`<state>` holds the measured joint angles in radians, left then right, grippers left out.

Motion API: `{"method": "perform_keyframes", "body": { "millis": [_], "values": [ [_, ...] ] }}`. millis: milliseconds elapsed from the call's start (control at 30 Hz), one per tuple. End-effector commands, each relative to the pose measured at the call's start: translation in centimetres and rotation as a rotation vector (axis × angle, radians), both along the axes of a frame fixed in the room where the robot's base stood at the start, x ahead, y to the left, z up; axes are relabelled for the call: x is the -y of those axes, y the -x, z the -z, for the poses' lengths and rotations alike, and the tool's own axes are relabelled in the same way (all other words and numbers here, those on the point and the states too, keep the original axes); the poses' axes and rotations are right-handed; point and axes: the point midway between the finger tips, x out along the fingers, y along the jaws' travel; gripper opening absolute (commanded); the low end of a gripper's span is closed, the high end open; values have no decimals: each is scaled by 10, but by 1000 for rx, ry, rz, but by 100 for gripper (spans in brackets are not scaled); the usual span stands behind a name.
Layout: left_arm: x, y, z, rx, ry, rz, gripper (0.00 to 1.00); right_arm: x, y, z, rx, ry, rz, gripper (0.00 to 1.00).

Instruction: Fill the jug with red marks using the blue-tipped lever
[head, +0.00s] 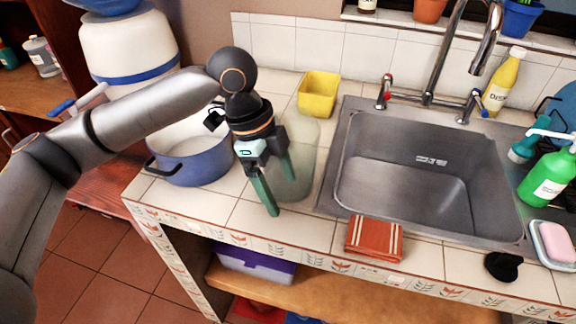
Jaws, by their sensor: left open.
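A clear, see-through jug (306,150) stands on the tiled counter left of the sink. I cannot make out red marks on it, and its left side is hidden by my gripper. My left gripper (281,195) is open, green fingers pointing down, in front of or beside the jug; I cannot tell whether a finger is inside it or touching. The sink tap (430,98) has a lever with a blue tip (478,103) on the right and one with a red tip (386,93) on the left. My right gripper is not in view.
A blue pot (190,168) stands left of the jug and a yellow container (319,94) behind it. The steel sink (420,180) is empty. A folded orange cloth (374,238) lies at the front edge. Bottles (503,82) stand right of the tap.

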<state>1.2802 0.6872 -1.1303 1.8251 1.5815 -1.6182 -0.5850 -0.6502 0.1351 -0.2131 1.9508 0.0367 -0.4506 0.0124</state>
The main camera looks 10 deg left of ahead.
Motion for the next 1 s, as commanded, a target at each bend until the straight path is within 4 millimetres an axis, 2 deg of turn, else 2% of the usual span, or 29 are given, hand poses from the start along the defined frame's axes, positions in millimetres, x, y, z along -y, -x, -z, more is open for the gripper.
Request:
{"method": "perform_keyframes", "body": {
  "millis": [67, 833, 1000],
  "values": [
    [0, 0, 0, 0, 0, 0, 86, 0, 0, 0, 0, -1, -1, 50],
    [0, 0, 0, -1, 0, 1, 0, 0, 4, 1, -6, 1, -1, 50],
    [0, 0, -1, -1, 0, 1, 0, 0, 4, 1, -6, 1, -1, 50]
  ]
}}
